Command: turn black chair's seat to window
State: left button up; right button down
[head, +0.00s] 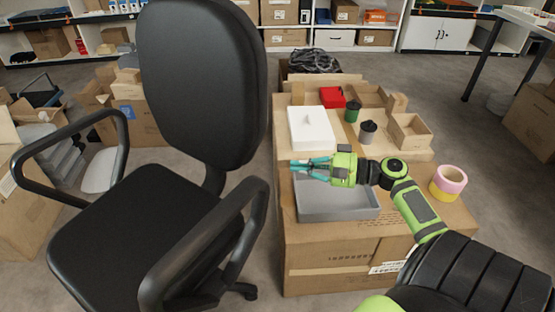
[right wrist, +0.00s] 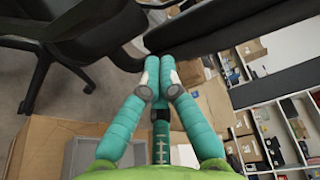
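The black office chair (head: 202,85) stands upright on the left in the head view. Its backrest is at the far side and its seat (head: 130,240) opens toward me and to the lower left. Its near armrest (head: 205,245) is close to me. My right gripper (head: 297,167), with teal fingers, is to the right of the chair, above the grey tray and apart from the backrest in the head view. In the right wrist view its fingertips (right wrist: 159,68) lie together, with nothing seen between them and black chair parts beyond. No window shows. My left gripper does not show clearly.
A large carton (head: 335,255) right of the chair bears a grey tray (head: 340,205), a white box (head: 311,128) and tape rolls (head: 449,182). Opened cartons (head: 140,120) crowd the left side. Shelves line the back.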

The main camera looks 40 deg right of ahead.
aim_at(269, 172)
jog(key=w+a, duration=0.1)
jog(key=a, duration=0.1)
jog(key=w+a, duration=0.2)
jog(key=w+a+p, duration=0.1)
jog(key=a, duration=0.1)
jog(key=shift+w+a+f, duration=0.25)
jog(key=shift+w, duration=0.1)
jog(key=shift+s+a+r, duration=0.1)
jog(key=shift+s+a, duration=0.05)
jog(key=shift+s, duration=0.4)
jog(key=shift+a, duration=0.1)
